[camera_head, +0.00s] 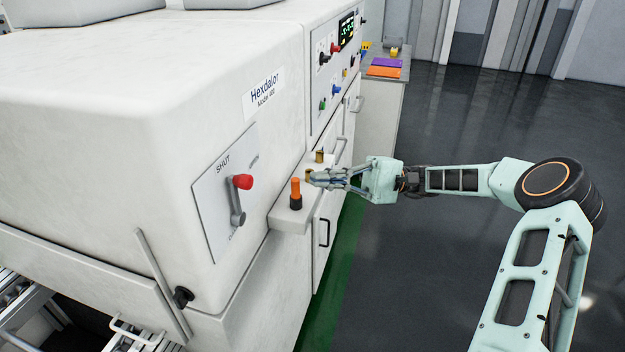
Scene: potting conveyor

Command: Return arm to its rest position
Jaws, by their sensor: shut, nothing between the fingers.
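My gripper (318,178) is at the end of my arm, which reaches in from the right. Its fingers look closed, with nothing seen between them. It is level with a small white shelf (288,217) on the machine's side. The fingertips are close to a brass-coloured piece at the shelf's far end; I cannot tell whether they touch. An orange-topped cylinder with a dark base (296,194) stands upright on the shelf, just left of and nearer than the fingertips.
The large white machine (120,120) fills the left. Its panel has a red-knobbed lever (239,190) near the word SHUT. A control panel (335,70) sits farther back. A side counter (372,88) holds purple and orange items. The dark floor (460,120) right of the machine is clear.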

